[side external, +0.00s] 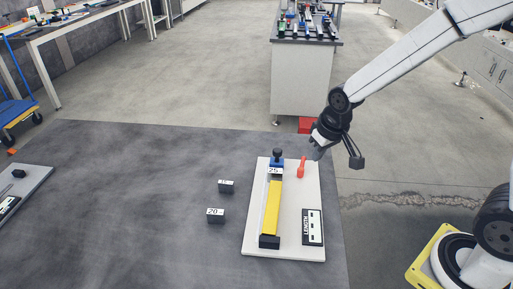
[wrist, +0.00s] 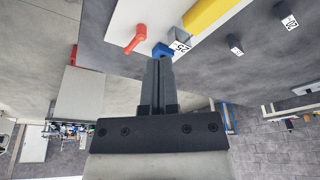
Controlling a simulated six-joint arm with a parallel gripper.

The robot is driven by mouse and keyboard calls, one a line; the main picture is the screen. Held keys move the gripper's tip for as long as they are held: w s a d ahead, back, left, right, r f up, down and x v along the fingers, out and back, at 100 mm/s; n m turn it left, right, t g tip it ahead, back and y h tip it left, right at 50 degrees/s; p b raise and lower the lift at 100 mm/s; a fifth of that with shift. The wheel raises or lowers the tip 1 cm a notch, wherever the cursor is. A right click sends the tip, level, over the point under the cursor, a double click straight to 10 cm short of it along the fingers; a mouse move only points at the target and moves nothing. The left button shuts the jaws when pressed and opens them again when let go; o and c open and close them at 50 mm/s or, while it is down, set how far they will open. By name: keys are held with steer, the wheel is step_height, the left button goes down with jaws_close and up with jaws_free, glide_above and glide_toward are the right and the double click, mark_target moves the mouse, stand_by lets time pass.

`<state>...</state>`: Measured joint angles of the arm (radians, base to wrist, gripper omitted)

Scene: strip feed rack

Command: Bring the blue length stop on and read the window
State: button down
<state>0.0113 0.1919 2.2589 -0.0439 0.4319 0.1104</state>
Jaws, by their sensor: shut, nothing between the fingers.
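The blue length stop (side external: 276,163) sits at the far end of the yellow strip (side external: 271,208) on a white board (side external: 256,226). It has a dark knob on top and a white tag reading 25. In the wrist view the blue stop (wrist: 162,50) shows just beyond my fingertips. My gripper (side external: 316,155) is shut and empty, above the board's far right corner; contact with the stop is not visible. A red lever (side external: 302,166) stands right of the stop. The black LENGTH panel (side external: 312,227) lies front right, with a pale window whose reading is too small to make out.
Two dark tagged blocks lie left of the board: one (side external: 226,187) farther back and one marked 20 (side external: 215,217) nearer. Another pale board (side external: 30,185) lies at the table's left edge. The dark table (side external: 130,200) between is clear.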

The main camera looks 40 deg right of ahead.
mark_target(277, 158)
steer(key=w+d+m+h, duration=0.1)
steer(key=w+d+m, duration=0.1)
steer(key=w, duration=1.7)
steer(key=shift+w+d+r+m+t, duration=0.15)
steer(key=shift+w+d+m+t, duration=0.2)
steer(key=shift+d, duration=0.25)
steer(key=x, duration=0.9)
steer(key=shift+f, duration=0.4)
steer(key=shift+s+a+f, duration=0.1)
steer(key=shift+s+a, duration=0.2)
steer(key=shift+s, duration=0.6)
steer(key=shift+s+a, duration=0.25)
steer(key=shift+s, duration=0.65)
steer(key=shift+a, duration=0.1)
